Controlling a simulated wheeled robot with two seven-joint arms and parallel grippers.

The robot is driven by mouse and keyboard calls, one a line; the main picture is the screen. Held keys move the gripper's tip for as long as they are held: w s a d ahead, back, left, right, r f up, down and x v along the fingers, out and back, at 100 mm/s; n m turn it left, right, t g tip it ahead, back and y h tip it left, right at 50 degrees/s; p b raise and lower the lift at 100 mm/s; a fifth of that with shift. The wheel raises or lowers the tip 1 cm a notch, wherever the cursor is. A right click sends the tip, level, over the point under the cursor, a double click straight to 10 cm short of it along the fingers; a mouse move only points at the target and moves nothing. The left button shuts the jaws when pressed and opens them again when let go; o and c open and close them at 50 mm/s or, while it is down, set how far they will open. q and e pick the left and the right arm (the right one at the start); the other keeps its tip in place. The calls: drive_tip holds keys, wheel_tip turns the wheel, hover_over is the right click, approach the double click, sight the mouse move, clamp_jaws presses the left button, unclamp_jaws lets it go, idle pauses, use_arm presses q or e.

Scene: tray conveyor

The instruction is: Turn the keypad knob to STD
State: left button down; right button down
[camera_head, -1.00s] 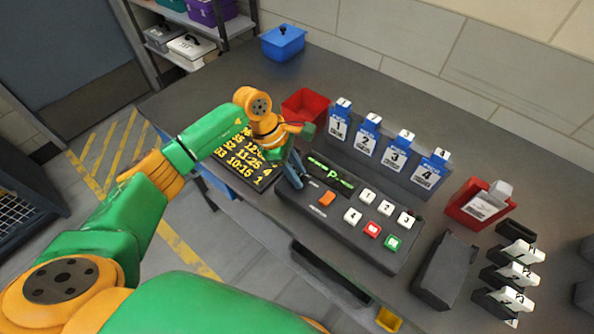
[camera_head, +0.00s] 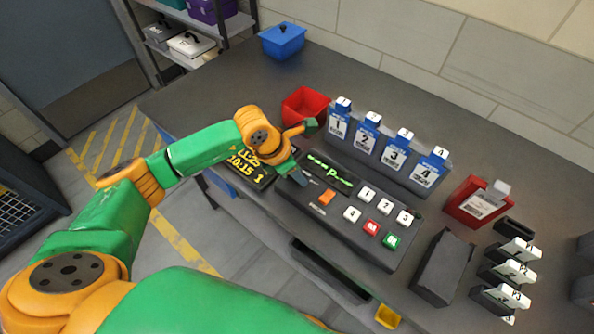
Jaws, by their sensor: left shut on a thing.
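The dark keypad (camera_head: 340,225) lies on the grey table, with a green-lit display (camera_head: 330,170), an orange key (camera_head: 327,197) and several white, red and green keys. My left gripper (camera_head: 300,178) reaches down to the keypad's left end, beside the display. Its dark fingers are shut on what appears to be the knob, which they hide. The knob's pointer and the STD mark cannot be read. My right gripper is not in view.
A red bin (camera_head: 304,106) stands behind my left gripper. Several blue numbered card holders (camera_head: 383,150) stand behind the keypad. A dark block (camera_head: 442,268) and a red box (camera_head: 476,203) are to its right. A board with yellow writing (camera_head: 252,172) is partly covered by my arm.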

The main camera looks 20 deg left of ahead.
sight(288, 187)
use_arm(q)
drive_tip(key=shift+s, duration=0.1)
idle(0.3)
drive_tip(key=c, duration=0.6)
unclamp_jaws()
drive_tip(key=b+v, duration=0.1)
drive_tip(key=v, duration=0.6)
